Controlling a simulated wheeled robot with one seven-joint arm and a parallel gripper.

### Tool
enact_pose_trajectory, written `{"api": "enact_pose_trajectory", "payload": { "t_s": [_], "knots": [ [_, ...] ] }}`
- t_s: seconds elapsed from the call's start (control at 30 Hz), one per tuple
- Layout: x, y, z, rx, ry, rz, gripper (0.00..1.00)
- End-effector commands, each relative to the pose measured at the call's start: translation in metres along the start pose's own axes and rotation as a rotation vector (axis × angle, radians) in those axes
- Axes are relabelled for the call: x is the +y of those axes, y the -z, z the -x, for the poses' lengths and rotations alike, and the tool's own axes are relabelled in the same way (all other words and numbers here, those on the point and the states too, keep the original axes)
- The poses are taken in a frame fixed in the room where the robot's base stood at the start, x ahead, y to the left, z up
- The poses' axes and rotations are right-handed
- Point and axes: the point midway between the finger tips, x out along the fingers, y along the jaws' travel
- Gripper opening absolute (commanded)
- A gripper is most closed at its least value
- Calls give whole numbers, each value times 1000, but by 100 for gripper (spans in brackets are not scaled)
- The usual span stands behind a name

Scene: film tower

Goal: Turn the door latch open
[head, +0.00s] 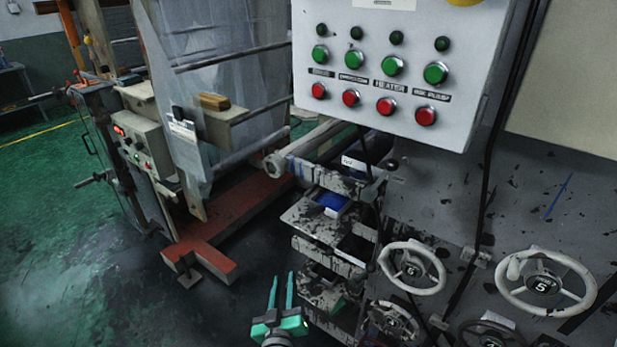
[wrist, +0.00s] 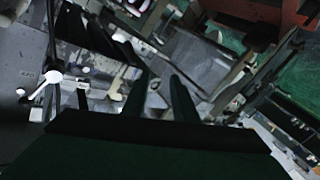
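I cannot pick out a door latch in either view. My gripper (head: 282,277) is teal and shows at the bottom middle of the head view, fingers pointing up in the picture, apart, with nothing between them. It appears just left of the paint-spattered grey shelf rack (head: 318,222). In the wrist view my gripper (wrist: 159,80) shows as two dark fingers with a gap between them. A small pale round part shows in that gap; I cannot tell what it is or whether it is close.
A white control box (head: 395,70) with green and red buttons hangs at upper right. Several handwheels (head: 545,283) stick out from the grey machine at lower right. A red-brown base beam (head: 235,215) and film frame stand behind. Green floor (head: 70,235) is open at left.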

Motion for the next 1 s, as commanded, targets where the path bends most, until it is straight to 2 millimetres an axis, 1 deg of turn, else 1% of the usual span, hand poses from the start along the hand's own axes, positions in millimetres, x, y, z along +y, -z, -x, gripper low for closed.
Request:
{"api": "enact_pose_trajectory", "payload": {
  "t_s": [0.03, 0.17, 0.2, 0.37, 0.4, 0.47, 0.5, 0.67, 0.7, 0.77, 0.8, 0.87, 0.9, 0.97, 1.0],
  "knots": [
    [3, 19, -16, 11, -14, 8, 26],
    [12, 59, -49, 21, -53, 27, 26],
    [15, 73, -59, 23, -66, 33, 26],
    [30, 129, -92, 30, -119, 46, 26],
    [35, 144, -99, 32, -133, 48, 26],
    [41, 168, -108, 35, -154, 50, 26],
    [46, 184, -114, 37, -168, 49, 26],
    [71, 248, -132, 37, -233, 43, 26],
    [78, 263, -136, 36, -249, 39, 26],
    [90, 288, -139, 35, -275, 32, 26],
    [96, 305, -140, 35, -290, 26, 26],
    [106, 330, -141, 35, -312, 16, 26],
    [112, 348, -141, 35, -326, 9, 26],
    [120, 374, -139, 35, -345, -4, 26],
    [127, 392, -137, 35, -359, -13, 26]
  ]
}}
